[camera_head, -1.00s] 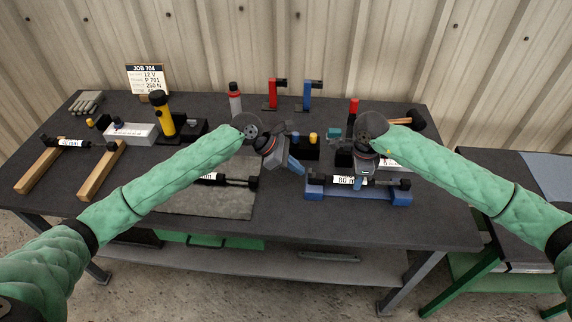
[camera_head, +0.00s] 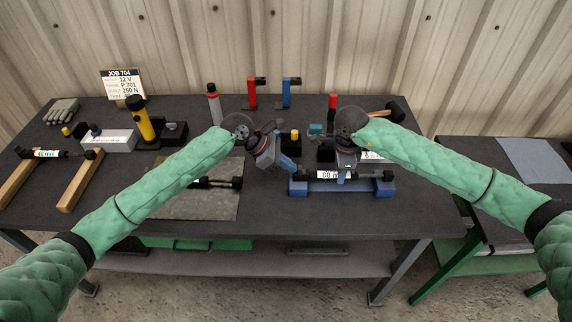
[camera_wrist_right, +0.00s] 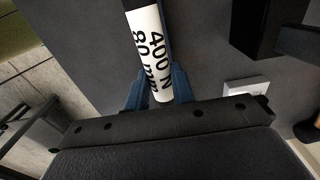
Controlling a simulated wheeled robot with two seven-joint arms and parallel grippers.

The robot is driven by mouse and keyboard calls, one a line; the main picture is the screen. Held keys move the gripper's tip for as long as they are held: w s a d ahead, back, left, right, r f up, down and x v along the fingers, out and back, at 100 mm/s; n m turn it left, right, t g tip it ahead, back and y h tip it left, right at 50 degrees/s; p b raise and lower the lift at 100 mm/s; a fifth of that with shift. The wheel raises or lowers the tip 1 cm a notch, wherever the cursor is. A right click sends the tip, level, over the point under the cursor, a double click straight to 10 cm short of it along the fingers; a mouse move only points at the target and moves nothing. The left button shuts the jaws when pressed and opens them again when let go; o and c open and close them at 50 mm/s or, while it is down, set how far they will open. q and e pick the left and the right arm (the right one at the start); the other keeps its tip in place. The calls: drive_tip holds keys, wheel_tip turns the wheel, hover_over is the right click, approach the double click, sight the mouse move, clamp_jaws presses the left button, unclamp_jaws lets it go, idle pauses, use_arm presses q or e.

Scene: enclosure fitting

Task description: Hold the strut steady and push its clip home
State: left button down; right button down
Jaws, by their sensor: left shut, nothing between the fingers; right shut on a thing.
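The strut is a dark cylinder with a white label (camera_head: 327,175), lying level across a blue cradle (camera_head: 341,187) on the bench. My right gripper (camera_head: 342,178) is shut on the strut's middle from above. In the right wrist view the strut's label (camera_wrist_right: 150,45) reads 400 N, 80 mm, and lies between my blue fingers. My left gripper (camera_head: 292,166) is shut and empty, just above and beside the cradle's left end. The clip cannot be made out at the strut's ends; the left end is partly hidden by my left gripper.
A second strut (camera_head: 222,183) lies on a grey mat (camera_head: 190,206) to the left. Another rests on wooden blocks (camera_head: 80,180) at far left. Behind stand a yellow torch (camera_head: 140,118), red (camera_head: 252,93) and blue (camera_head: 287,93) stands, and a mallet (camera_head: 395,110). Bench front is clear.

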drive_tip(key=shift+s+a, duration=0.1)
drive_tip(key=shift+a, duration=0.1)
use_arm(q)
drive_tip(key=a+f+v, duration=0.2)
drive_tip(key=v, duration=1)
drive_tip(key=shift+a+r, duration=0.25)
drive_tip(key=shift+a, duration=0.05)
use_arm(e)
drive_tip(key=shift+d, duration=0.15)
drive_tip(key=c, duration=1.1)
unclamp_jaws()
